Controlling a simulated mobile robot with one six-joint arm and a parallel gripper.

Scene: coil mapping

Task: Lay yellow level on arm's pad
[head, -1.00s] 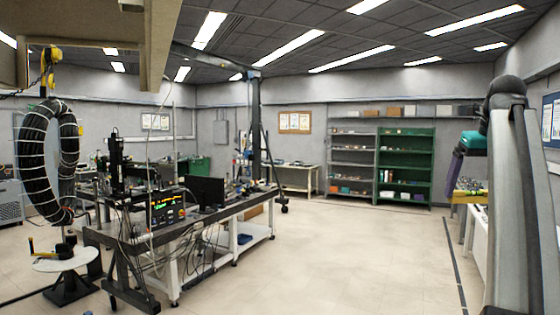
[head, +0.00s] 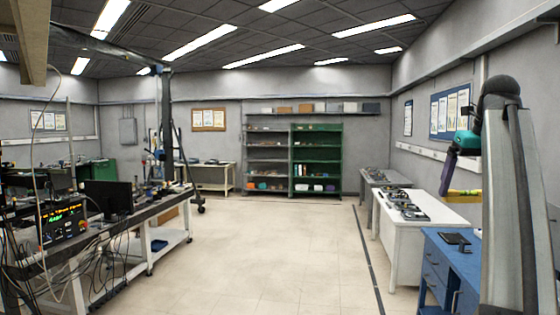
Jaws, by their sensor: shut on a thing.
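My gripper (head: 449,188) is at the right of the head view, with purple fingers pointing down below a teal wrist. It is shut on the yellow level (head: 465,193), a thin yellow bar held in the air. My own grey arm hides the right end of the level. I cannot make out the arm's pad in this view.
A blue drawer cabinet (head: 436,252) with a dark flat object (head: 457,241) on top stands at the lower right. A white table (head: 400,235) with several devices stands behind it. A cluttered bench (head: 128,226) with a monitor (head: 109,196) is at left. The middle floor is clear.

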